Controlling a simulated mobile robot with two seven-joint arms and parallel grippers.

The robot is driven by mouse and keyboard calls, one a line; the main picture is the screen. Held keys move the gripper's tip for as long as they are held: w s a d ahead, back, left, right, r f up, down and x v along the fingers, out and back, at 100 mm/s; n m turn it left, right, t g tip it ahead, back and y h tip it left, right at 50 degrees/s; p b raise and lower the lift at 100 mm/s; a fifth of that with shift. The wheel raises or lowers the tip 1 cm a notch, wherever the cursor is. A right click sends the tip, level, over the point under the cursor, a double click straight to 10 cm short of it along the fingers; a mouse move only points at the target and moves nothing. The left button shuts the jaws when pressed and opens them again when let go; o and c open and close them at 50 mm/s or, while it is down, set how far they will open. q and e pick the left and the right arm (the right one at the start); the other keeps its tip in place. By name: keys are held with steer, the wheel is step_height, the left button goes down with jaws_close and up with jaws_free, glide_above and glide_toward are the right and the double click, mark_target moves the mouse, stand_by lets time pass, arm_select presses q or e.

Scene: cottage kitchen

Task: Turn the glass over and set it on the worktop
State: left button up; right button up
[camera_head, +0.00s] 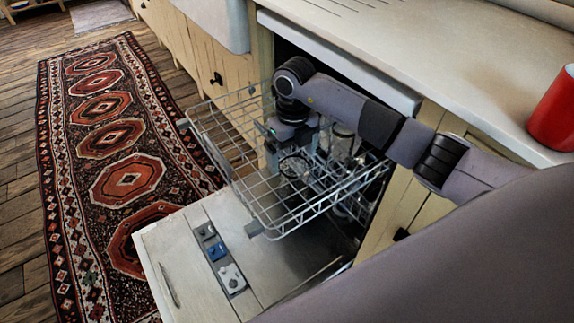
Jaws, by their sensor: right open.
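A clear glass (296,168) is in the pulled-out upper rack (262,215) of the open dishwasher, its round outline showing just below my right gripper. Another clear glass (343,140) stands farther right in the rack, partly behind my arm. My right gripper (291,150) points down into the rack, open, at or just above the nearer glass; I cannot tell whether the fingers touch it. The arm hides part of the rack. The pale worktop (450,60) runs along the upper right. My left gripper is out of view.
A red cup-like container (555,112) stands near the worktop's front edge at right; the rest of the visible worktop is largely clear. The dishwasher door (195,270) is folded down below the rack. A patterned rug (125,180) lies on the wooden floor at left.

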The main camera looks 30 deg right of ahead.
mark_target(294, 165)
steer(key=shift+w+d+f, duration=0.1)
steer(key=shift+w, duration=0.05)
steer(key=shift+w+f, duration=0.1)
steer(key=shift+f, duration=0.25)
steer(key=f, duration=0.2)
steer(key=f+b, duration=0.1)
steer(key=f, duration=0.3)
steer(key=shift+d, duration=0.25)
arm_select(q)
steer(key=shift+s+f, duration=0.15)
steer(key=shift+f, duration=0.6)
arm_select(e)
steer(key=shift+c, duration=0.3)
steer(key=c, duration=1)
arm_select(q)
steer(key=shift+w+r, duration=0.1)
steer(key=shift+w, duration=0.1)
arm_select(e)
steer(key=shift+c, duration=0.6)
steer(key=shift+r, duration=0.1)
